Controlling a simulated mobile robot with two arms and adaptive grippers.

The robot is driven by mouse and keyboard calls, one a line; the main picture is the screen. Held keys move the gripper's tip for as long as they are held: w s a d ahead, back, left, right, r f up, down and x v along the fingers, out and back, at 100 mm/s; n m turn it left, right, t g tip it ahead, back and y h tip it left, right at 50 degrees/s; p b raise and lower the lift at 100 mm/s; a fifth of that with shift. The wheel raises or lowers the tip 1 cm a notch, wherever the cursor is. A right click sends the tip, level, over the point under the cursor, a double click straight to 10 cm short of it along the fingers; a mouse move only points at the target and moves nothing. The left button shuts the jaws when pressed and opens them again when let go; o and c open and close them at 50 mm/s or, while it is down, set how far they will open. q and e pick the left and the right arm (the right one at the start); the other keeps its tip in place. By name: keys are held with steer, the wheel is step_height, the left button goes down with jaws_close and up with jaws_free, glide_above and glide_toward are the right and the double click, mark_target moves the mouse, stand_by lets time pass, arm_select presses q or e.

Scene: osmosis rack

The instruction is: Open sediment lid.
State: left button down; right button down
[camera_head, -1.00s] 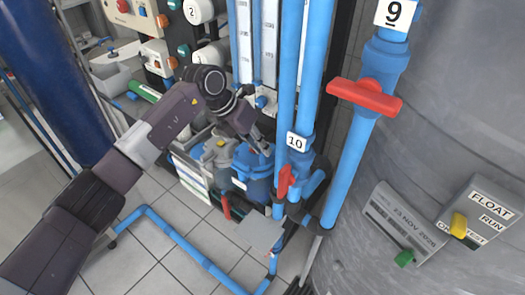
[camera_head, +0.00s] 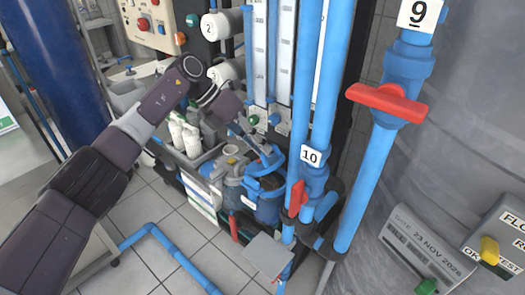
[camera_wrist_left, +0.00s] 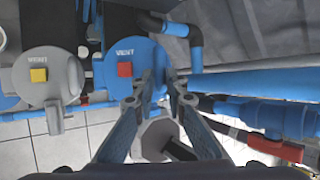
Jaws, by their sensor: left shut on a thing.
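A blue filter housing (camera_head: 268,208) stands low behind the blue pipes, with a blue lid part (camera_head: 272,160) at its top. Its label is too small to read. The wrist view shows a blue round lid (camera_wrist_left: 118,62) marked VENT, with a red square on it. My left gripper (camera_head: 264,150) reaches down to the top of this housing. In the wrist view its fingers (camera_wrist_left: 160,84) are closed around a blue lid handle between them. The fingers hide part of the handle, and I cannot tell how far the lid is raised. My right gripper is not in view.
A grey housing (camera_head: 232,168) with a yellow square stands left of the blue one. Blue pipes (camera_head: 316,95) with a red valve handle (camera_head: 297,198) stand close on the right. White bottles (camera_head: 190,138) stand behind. A large grey tank fills the right side.

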arm_select(q)
steer(key=shift+w+a+f, duration=0.15)
steer(key=shift+a+f, duration=0.1)
steer(key=shift+a, duration=0.15)
steer(key=c, duration=2.2)
jaws_free()
steer(key=shift+o, duration=1.2)
steer(key=shift+w+a, duration=0.1)
steer(key=shift+w, duration=0.1)
steer(key=shift+s+r, duration=0.1)
steer(key=shift+r, duration=0.1)
steer(key=s+v, duration=0.1)
steer(key=v, duration=1)
steer(key=shift+w+r, duration=0.3)
steer(key=shift+w, duration=0.2)
steer(key=shift+a, duration=0.15)
